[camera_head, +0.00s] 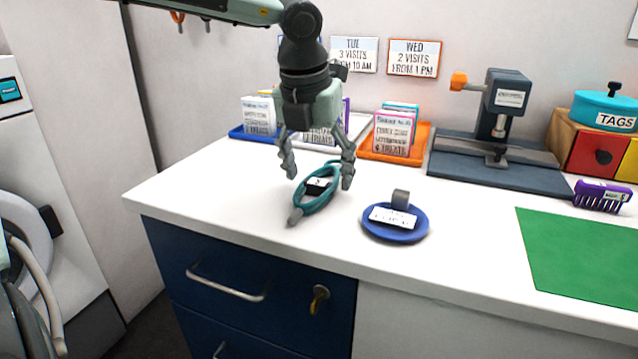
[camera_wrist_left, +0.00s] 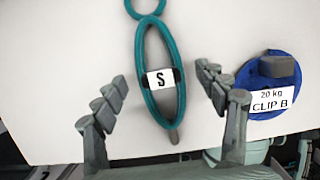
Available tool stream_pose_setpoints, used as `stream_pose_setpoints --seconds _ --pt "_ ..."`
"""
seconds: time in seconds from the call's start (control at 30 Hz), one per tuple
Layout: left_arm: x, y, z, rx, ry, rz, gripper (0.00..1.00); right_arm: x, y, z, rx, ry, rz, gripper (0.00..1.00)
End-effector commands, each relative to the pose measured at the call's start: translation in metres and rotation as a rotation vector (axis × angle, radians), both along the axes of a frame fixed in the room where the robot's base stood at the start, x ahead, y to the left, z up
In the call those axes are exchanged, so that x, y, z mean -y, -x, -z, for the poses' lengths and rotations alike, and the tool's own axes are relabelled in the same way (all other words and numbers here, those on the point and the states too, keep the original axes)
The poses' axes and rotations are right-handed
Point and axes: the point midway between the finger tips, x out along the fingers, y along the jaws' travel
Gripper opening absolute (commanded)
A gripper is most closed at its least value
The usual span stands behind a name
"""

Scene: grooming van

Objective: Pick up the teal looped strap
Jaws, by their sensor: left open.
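The teal looped strap (camera_head: 317,196) lies on the white counter, a long loop with a small black piece and a white "S" label inside it. In the left wrist view the strap (camera_wrist_left: 141,75) runs up and down between the fingers, with a smaller ring at its top and a grey end at its bottom. My left gripper (camera_head: 318,177) points down over the strap. Its fingers are open on either side of the loop, with no contact visible. The left gripper (camera_wrist_left: 168,112) also shows in the wrist view. My right gripper is not in view.
A round blue dish (camera_head: 396,234) with a grey clip and label sits just right of the strap. Behind stand a blue tray (camera_head: 240,133), an orange tray (camera_head: 420,152) and a grey press (camera_head: 507,105). A green mat (camera_head: 580,252) lies right. The counter's front edge is near.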

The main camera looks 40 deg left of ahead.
Motion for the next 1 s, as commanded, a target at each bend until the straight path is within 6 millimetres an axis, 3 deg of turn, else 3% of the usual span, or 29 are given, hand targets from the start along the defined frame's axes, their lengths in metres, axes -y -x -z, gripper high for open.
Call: stream_pose_setpoints --seconds 0.1,0.33,0.8,1.0 --pt "-0.0005 -0.0021 0.0092 -0.001 0.000 0.000 0.72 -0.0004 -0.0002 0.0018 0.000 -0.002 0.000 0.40" --pt "-0.0005 -0.0027 0.0102 0.001 0.002 0.001 0.72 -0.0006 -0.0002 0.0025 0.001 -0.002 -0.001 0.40" --pt "-0.0004 -0.0028 0.0095 0.001 0.002 0.001 0.16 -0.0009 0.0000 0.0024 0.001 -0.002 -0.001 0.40" --pt "-0.0004 -0.0029 0.0093 0.002 0.001 0.001 0.15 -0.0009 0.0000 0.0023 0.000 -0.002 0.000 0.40"
